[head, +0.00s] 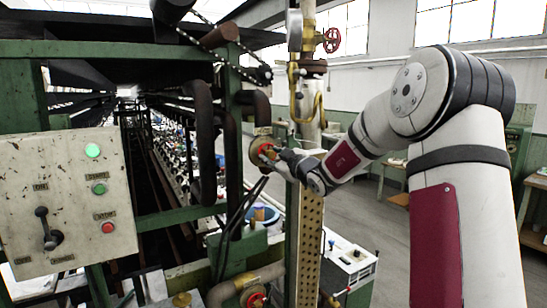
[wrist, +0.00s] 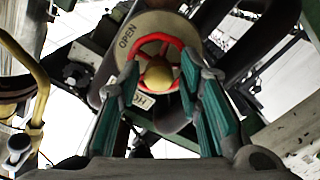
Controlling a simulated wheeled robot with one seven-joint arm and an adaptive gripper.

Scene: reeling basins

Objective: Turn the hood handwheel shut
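The hood handwheel is a red wheel with a brass-coloured hub; in the wrist view (wrist: 172,42) it sits ahead, near the picture's middle. Behind it is a pale round plate (wrist: 127,48) reading OPEN. In the head view the handwheel (head: 262,146) is on the end of a pipe at the green frame. My gripper (wrist: 160,82) has its teal-padded fingers spread, one at the left and one at the right of the hub, overlapping the rim. Whether they touch the rim I cannot tell. In the head view my gripper (head: 273,154) is right at the wheel, partly hiding it.
A control panel (head: 70,200) with a lever and buttons stands at the left. Another red handwheel (head: 331,40) is higher up by the vertical pipe, and one more (head: 255,298) is low down. A perforated post (head: 309,245) stands close below my gripper. Open floor lies at the right.

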